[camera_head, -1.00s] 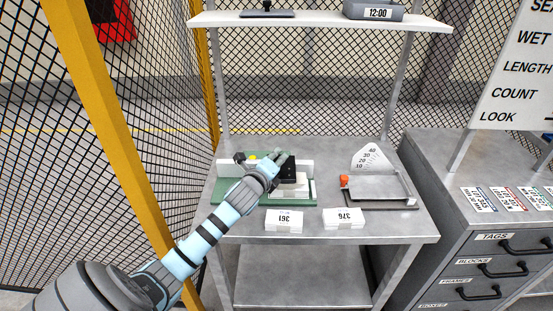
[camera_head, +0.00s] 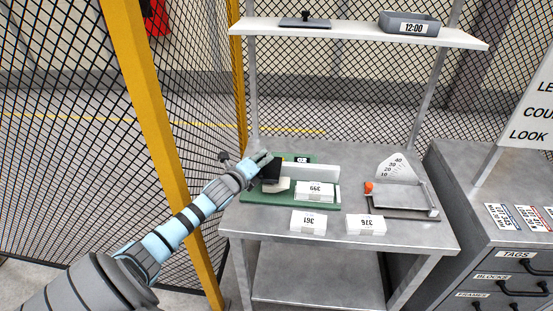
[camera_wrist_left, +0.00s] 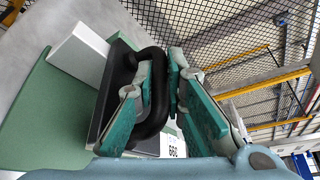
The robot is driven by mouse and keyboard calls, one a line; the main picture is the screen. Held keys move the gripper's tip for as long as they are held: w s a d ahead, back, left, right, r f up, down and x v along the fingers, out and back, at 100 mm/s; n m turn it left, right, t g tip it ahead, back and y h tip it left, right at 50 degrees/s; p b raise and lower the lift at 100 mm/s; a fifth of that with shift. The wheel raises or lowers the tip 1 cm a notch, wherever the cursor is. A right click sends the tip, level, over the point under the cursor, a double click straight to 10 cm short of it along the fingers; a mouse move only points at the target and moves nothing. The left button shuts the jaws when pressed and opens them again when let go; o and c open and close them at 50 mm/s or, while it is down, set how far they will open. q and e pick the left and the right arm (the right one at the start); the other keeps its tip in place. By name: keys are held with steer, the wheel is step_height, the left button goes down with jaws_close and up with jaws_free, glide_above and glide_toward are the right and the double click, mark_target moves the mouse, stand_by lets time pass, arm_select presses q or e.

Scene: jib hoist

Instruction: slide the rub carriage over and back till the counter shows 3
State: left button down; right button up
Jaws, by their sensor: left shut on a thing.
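The black rub carriage (camera_head: 272,172) stands near the left end of the green base (camera_head: 262,198), with a pale block under it. My left gripper (camera_head: 264,158) is shut on the carriage's dark handle; in the left wrist view the fingers (camera_wrist_left: 158,92) close around the black loop handle (camera_wrist_left: 158,105). The small counter (camera_head: 302,160) shows at the back of the base, its digits too small to read surely. A white labelled block (camera_head: 314,190) lies uncovered on the base, right of the carriage. My right gripper is out of view.
Two white numbered blocks (camera_head: 308,221) (camera_head: 366,224) lie at the table's front. A dial scale with a tray (camera_head: 402,199) stands to the right. A yellow post (camera_head: 165,150) stands left.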

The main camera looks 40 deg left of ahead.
arm_select(q)
steer(key=shift+s+a, duration=0.5)
steer(key=shift+a, duration=0.4)
steer(key=c, duration=2.1)
jaws_free()
steer(key=shift+o, duration=0.9)
steer(key=shift+s+a, duration=0.2)
steer(key=shift+a, duration=0.05)
steer(key=v, duration=1.2)
